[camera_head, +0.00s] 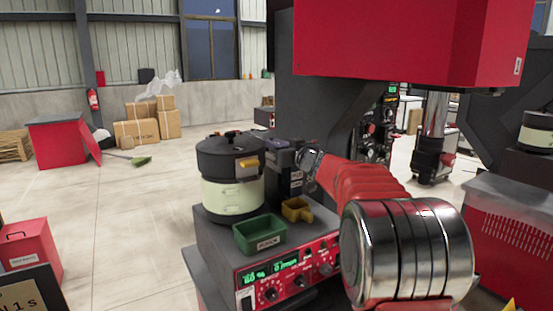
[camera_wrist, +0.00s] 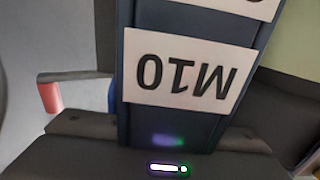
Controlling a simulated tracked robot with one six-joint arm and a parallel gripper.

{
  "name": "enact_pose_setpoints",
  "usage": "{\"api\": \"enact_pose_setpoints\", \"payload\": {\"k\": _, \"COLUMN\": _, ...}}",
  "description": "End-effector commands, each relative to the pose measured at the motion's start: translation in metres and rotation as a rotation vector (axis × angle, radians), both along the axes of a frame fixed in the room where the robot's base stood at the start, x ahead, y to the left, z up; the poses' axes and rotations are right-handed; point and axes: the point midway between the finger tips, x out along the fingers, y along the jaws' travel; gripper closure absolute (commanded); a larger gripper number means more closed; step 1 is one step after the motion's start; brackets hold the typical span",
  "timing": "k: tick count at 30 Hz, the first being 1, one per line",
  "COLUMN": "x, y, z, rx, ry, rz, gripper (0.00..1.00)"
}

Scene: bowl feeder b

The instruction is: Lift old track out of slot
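In the wrist view, a dark blue upright piece (camera_wrist: 140,50) fills the middle. It bears a white label (camera_wrist: 188,73) reading "M10", which appears upside down, and part of a second label above. In the head view, a dark block with small white labels (camera_head: 282,160) stands right of the bowl feeder (camera_head: 230,172). My gripper (camera_head: 308,161) is close to the block's right side, partly hidden by my red arm. Its fingers are too small to tell open from shut. I cannot tell which piece is the old track, and no slot shows clearly.
The feeder stands on a red and grey control box (camera_head: 290,270) with lit displays. A red machine (camera_head: 410,40) overhangs at upper right. Open floor lies left.

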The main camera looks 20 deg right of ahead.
Motion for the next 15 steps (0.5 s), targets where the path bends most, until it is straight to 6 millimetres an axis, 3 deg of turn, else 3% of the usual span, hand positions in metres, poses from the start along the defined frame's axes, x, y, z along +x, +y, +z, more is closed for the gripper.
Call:
{"api": "enact_pose_setpoints", "payload": {"k": 5, "x": -0.0001, "y": -0.0001, "z": 0.0, "rx": 0.0, "ry": 0.0, "rz": 0.0, "gripper": 1.0}}
{"api": "enact_pose_setpoints", "payload": {"k": 15, "x": -0.0002, "y": -0.0002, "z": 0.0009, "rx": 0.0, "ry": -0.001, "rz": 0.0, "gripper": 1.0}}
